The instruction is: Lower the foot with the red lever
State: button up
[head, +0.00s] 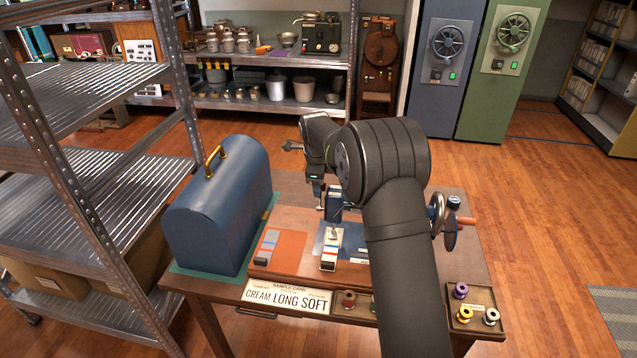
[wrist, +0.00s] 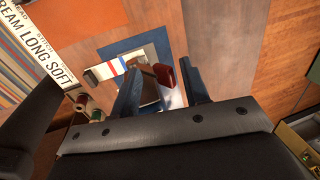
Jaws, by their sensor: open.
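In the wrist view the red lever (wrist: 164,76) shows as a small rounded red piece. My gripper (wrist: 163,70) is open, with one dark finger on each side of the lever. I cannot tell whether either finger touches it. In the head view the blue sewing machine (head: 336,205) stands on the table, mostly hidden behind my arm; its handwheel (head: 437,213) shows at the right. A striped cloth strip (head: 330,248) lies in front of the machine and also shows in the wrist view (wrist: 106,70). The foot and its height cannot be made out.
A blue domed case (head: 218,205) with a brass handle stands left on the table. A sample card (head: 287,297) lies along the front edge. A tray (head: 478,293) with spools is at front right. Metal shelving (head: 90,200) stands close on the left.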

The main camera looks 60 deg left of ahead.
jog(key=s+d, duration=0.5)
jog(key=shift+s+d+f, duration=0.2)
jog(key=shift+s+f, duration=0.05)
jog(key=shift+f, duration=0.1)
dwell(1.4)
jog(key=shift+w+a+r, duration=0.1)
jog(key=shift+w, duration=0.05)
jog(key=shift+w+a+r, duration=0.15)
jog(key=shift+r, duration=0.1)
dwell(0.4)
notch_tip(320, 180, up, 8)
jog(key=s+d, duration=0.1)
dwell(0.7)
jog(key=shift+f, duration=0.3)
dwell(0.3)
